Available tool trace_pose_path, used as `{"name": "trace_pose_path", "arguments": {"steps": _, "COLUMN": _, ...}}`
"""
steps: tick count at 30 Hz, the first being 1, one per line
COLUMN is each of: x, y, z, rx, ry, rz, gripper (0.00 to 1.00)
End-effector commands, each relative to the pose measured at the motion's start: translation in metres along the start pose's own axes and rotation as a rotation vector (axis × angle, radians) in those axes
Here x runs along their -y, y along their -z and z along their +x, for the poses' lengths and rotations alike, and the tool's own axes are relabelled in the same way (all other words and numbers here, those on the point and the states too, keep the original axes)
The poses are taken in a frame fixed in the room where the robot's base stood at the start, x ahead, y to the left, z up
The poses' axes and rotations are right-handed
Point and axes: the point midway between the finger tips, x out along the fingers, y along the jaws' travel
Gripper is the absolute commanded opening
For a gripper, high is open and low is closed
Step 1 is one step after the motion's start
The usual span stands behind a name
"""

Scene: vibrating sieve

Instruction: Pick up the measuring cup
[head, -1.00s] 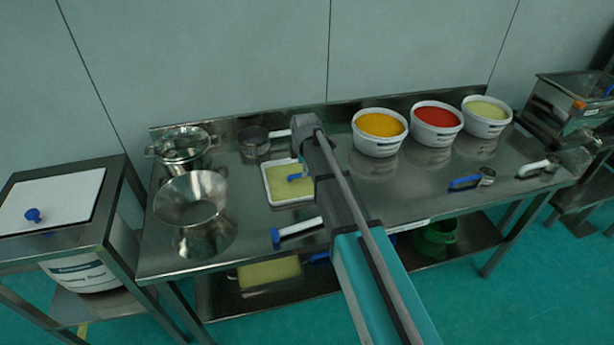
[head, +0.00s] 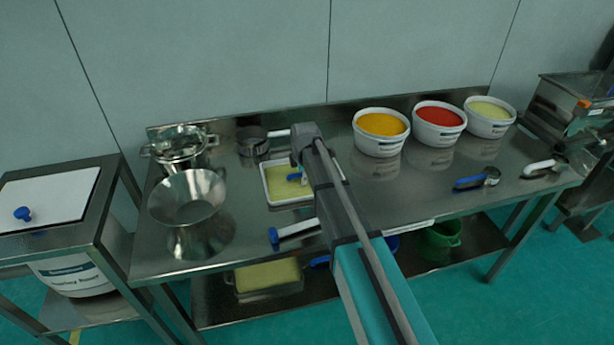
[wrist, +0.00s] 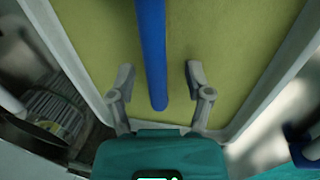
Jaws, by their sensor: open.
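A blue handle (wrist: 152,40) stands out over a white-rimmed tray (wrist: 72,62) of yellow-green material in the wrist view. My gripper (wrist: 160,72) is open, with one finger on each side of the handle and a gap on both sides. The rest of the handled tool runs out of the picture, so I cannot tell whether it is the measuring cup. In the head view the tray (head: 267,186) sits mid-table and my arm partly hides it. A metal cup (head: 252,142) with a white handle stands behind the tray.
A metal funnel bowl (head: 186,196) stands left of the tray. Tubs of orange (head: 381,144), red (head: 440,138) and pale powder (head: 490,128) line the back right. A blue-handled scoop (head: 478,182) lies at the right.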

Motion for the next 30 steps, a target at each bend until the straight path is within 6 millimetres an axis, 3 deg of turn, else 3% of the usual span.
{"name": "trace_pose_path", "arguments": {"steps": 11, "x": 0.0, "y": 0.0003, "z": -0.0001, "rx": 0.0, "ry": 0.0, "rz": 0.0, "gripper": 0.65}}
{"name": "trace_pose_path", "arguments": {"steps": 21, "x": 0.0001, "y": 0.0005, "z": -0.0001, "rx": 0.0, "ry": 0.0, "rz": -0.001, "gripper": 0.02}}
{"name": "trace_pose_path", "arguments": {"steps": 30, "x": 0.0001, "y": 0.0007, "z": -0.0001, "rx": 0.0, "ry": 0.0, "rz": -0.001, "gripper": 0.0}}
